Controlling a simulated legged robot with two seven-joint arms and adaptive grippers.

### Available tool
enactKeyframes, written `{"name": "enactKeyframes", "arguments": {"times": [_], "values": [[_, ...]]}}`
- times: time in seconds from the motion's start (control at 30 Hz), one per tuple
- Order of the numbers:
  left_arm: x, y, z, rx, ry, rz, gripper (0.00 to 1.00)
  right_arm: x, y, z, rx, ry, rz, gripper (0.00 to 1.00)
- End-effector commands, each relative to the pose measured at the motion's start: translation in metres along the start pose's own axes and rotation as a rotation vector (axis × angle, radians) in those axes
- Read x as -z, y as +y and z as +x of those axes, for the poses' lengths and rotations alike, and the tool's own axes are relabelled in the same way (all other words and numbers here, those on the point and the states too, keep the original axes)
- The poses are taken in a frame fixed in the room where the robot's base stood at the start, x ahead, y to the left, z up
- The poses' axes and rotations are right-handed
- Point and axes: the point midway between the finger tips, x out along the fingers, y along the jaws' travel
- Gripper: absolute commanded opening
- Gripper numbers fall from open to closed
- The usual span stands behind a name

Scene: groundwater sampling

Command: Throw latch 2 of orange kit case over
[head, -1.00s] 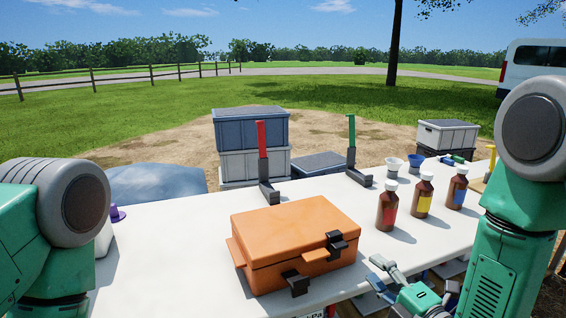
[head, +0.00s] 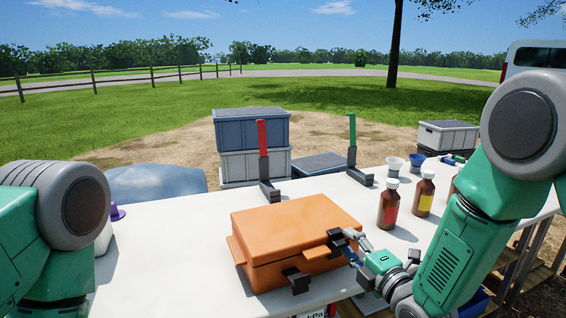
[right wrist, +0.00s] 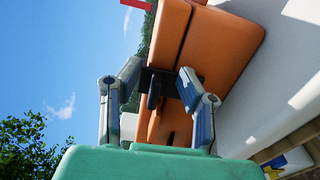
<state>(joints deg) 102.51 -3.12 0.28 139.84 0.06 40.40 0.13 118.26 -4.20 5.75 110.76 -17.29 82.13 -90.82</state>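The orange kit case (head: 285,238) lies closed on the white table. It has two black latches on its front side: the near-left latch (head: 298,282) and the right latch (head: 337,241), with an orange handle (head: 316,254) between them. Which one is latch 2 is not marked. My right gripper (head: 346,246) is at the right latch and partly covers it. In the right wrist view its two fingers (right wrist: 158,78) are apart, with the black latch (right wrist: 153,92) between them; contact is not clear. My left gripper is out of view; only its arm shows.
A bottle with a red label (head: 388,206) and one with a yellow label (head: 424,196) stand right of the case, near my right arm. Red (head: 263,145) and green (head: 352,140) upright handles stand behind. The table (head: 165,255) is clear left of the case.

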Motion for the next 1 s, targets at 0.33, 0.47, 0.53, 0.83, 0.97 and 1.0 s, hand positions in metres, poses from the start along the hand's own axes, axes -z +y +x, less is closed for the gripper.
{"name": "enactKeyframes", "arguments": {"times": [0.33,0.47,0.53,0.83,0.97,1.0], "values": [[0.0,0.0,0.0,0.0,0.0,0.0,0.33,0.0,-0.001,0.0,0.001,0.001,0.0,0.0],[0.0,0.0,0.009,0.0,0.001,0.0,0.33,0.001,-0.006,-0.002,-0.018,0.001,0.001,0.0],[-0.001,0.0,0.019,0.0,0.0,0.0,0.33,0.001,-0.012,-0.005,-0.044,0.002,0.001,0.0],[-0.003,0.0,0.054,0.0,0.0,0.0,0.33,0.001,-0.026,-0.017,-0.16,0.002,0.002,0.0],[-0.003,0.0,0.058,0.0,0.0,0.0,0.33,0.001,-0.026,-0.019,-0.187,0.002,0.002,0.0],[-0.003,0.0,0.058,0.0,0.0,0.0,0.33,0.001,-0.025,-0.02,-0.19,0.001,0.002,0.0]]}}
